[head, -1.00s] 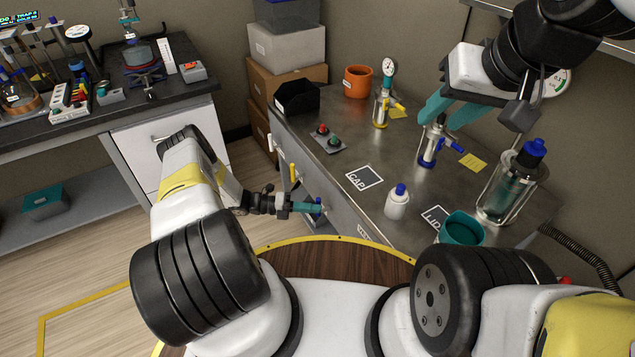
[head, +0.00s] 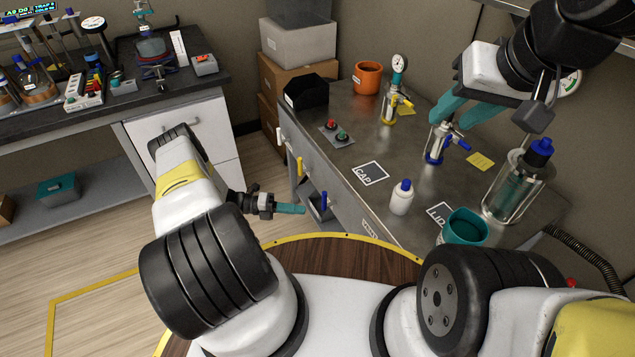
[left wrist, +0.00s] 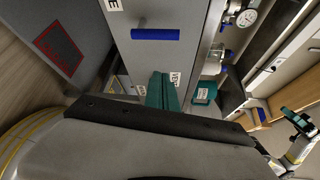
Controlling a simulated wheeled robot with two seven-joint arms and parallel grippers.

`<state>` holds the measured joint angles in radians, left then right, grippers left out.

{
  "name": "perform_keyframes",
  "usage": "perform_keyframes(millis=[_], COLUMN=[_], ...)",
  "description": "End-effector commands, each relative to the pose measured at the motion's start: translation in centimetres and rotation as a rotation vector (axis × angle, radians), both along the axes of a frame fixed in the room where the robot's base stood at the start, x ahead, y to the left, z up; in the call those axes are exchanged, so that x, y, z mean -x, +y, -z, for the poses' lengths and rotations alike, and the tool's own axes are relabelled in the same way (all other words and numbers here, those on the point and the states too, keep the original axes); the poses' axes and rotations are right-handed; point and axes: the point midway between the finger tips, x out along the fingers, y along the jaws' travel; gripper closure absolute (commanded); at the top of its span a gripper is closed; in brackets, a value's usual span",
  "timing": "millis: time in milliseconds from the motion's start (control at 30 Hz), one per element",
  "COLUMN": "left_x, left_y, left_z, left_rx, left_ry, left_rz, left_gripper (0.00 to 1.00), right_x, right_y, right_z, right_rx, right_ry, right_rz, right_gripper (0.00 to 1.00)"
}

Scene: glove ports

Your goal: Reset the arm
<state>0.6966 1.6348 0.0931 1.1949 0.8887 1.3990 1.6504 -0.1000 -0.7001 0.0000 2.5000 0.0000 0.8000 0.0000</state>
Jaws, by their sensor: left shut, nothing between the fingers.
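My left gripper (head: 303,209) has teal fingers pressed together and empty. It hangs in free air left of the bench front, short of a blue handle (head: 324,201). In the left wrist view the shut fingers (left wrist: 162,90) point toward a grey bench front, and the blue handle (left wrist: 155,34) lies beyond them, apart. My right gripper (head: 448,117) has its two teal fingers spread above the steel bench, around the top of a blue-banded metal fitting (head: 437,143). Whether they touch it cannot be told.
The steel bench (head: 385,145) carries a white bottle (head: 401,198), a teal cup (head: 464,229), a glass vessel (head: 514,188), a black bin (head: 306,93) and an orange pot (head: 367,77). A yellow handle (head: 299,166) is on its front. Floor (head: 100,260) at left is open.

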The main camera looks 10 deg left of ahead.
Motion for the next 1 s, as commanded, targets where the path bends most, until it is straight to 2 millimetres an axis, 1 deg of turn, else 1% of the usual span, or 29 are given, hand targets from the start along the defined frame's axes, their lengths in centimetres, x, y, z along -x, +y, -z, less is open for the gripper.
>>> perform_keyframes(millis=[33, 100, 333, 400, 467, 567, 667, 700, 733, 767, 800, 867, 900, 967, 1000], left_x=[0.1, 0.1, 0.2, -0.1, -0.5, -1.7, -2.8, -3.2, -3.4, -3.5, -3.7, -3.9, -3.8, -3.7, -3.5], left_y=[0.6, 1.1, 1.6, 1.7, 1.9, 2.3, 2.6, 2.7, 2.7, 2.6, 2.6, 2.4, 2.3, 2.1, 1.8], left_z=[0.0, 0.0, 0.0, -0.5, -1.5, -4.5, -8.8, -10.6, -12.0, -13.3, -15.2, -17.9, -19.7, -22.4, -24.3], left_rx=[-0.001, -0.001, -0.001, -0.011, -0.033, -0.098, -0.187, -0.225, -0.25, -0.275, -0.309, -0.358, -0.387, -0.432, -0.459], left_ry=[0.0, 0.0, -0.001, -0.015, -0.044, -0.142, -0.283, -0.344, -0.391, -0.437, -0.498, -0.592, -0.655, -0.749, -0.812], left_rz=[-0.001, 0.0, 0.002, 0.01, 0.031, 0.096, 0.195, 0.238, 0.272, 0.305, 0.35, 0.418, 0.465, 0.535, 0.582], left_gripper=[1.0, 1.0, 1.0, 1.0, 1.0, 1.0, 1.0, 1.0, 1.0, 1.0, 1.0, 1.0, 1.0, 1.0, 1.0], right_x=[0.0, 0.0, 0.0, 0.0, 0.0, 0.0, 0.0, 0.0, 0.0, 0.0, 0.0, 0.0, 0.0, 0.0, 0.0], right_y=[0.0, 0.0, 0.0, 0.0, 0.0, 0.0, 0.0, 0.0, 0.0, 0.0, 0.0, 0.0, 0.0, 0.0, 0.0], right_z=[0.0, 0.0, 0.0, 0.0, 0.0, 0.0, 0.0, 0.0, 0.0, 0.0, 0.0, 0.0, 0.0, 0.0, 0.0], right_rx=[0.0, 0.0, 0.0, 0.0, 0.0, 0.0, 0.0, 0.0, 0.0, 0.0, 0.0, 0.0, 0.0, 0.0, 0.0], right_ry=[0.0, 0.0, 0.0, 0.0, 0.0, 0.0, 0.0, 0.0, 0.0, 0.0, 0.0, 0.0, 0.0, 0.0, 0.0], right_rz=[0.0, 0.0, 0.0, 0.0, 0.0, 0.0, 0.0, 0.0, 0.0, 0.0, 0.0, 0.0, 0.0, 0.0, 0.0], right_gripper=[0.64, 0.64, 0.64, 0.64, 0.64, 0.64, 0.64, 0.64, 0.64, 0.64, 0.64, 0.64, 0.64, 0.64, 0.64])
